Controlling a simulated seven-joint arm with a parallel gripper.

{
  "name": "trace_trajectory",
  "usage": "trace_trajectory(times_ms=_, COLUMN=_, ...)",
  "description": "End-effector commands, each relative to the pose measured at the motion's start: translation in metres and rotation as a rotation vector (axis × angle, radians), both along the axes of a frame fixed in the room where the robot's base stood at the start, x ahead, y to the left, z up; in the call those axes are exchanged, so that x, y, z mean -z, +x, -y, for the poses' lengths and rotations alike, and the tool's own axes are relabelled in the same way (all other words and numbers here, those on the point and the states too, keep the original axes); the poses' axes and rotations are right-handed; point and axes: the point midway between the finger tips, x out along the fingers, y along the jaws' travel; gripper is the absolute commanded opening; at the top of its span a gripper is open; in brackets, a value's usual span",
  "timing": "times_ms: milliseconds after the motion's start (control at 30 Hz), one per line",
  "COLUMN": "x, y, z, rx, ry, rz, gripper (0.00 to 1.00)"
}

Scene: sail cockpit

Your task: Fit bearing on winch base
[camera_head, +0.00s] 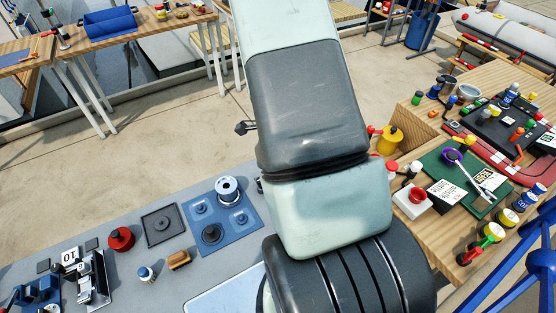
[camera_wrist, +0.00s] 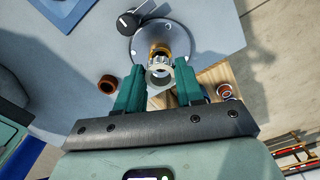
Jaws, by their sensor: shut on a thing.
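In the wrist view, my gripper (camera_wrist: 160,76) has its two green fingers closed on the sides of a small pale metal ring, the bearing (camera_wrist: 160,81). Beyond it is the winch base, a round grey flange (camera_wrist: 205,35) with bolt holes and an upright brass-and-steel centre post (camera_wrist: 159,50). The bearing appears in front of the post in this view, nearly in line with it; I cannot tell whether they touch. In the head view my own arm hides the gripper, bearing and winch base.
Copper-coloured rings lie left (camera_wrist: 107,84) and right (camera_wrist: 224,91) of my fingers. A black-handled part (camera_wrist: 128,22) lies by the flange. The head view shows a blue plate (camera_head: 240,222) with a silver spool (camera_head: 228,190), a red knob (camera_head: 121,238) and a cluttered wooden table (camera_head: 420,228).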

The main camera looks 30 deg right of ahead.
Motion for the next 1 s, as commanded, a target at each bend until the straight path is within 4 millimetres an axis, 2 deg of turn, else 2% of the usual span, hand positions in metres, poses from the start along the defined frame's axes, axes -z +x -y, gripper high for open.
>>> trace_trajectory(times_ms=633, x=0.017, y=0.000, z=0.000, rx=0.000, ry=0.000, rz=-0.001, gripper=0.07)
trace_trajectory(times_ms=1000, x=0.017, y=0.000, z=0.000, rx=0.000, ry=0.000, rz=0.000, gripper=0.07)
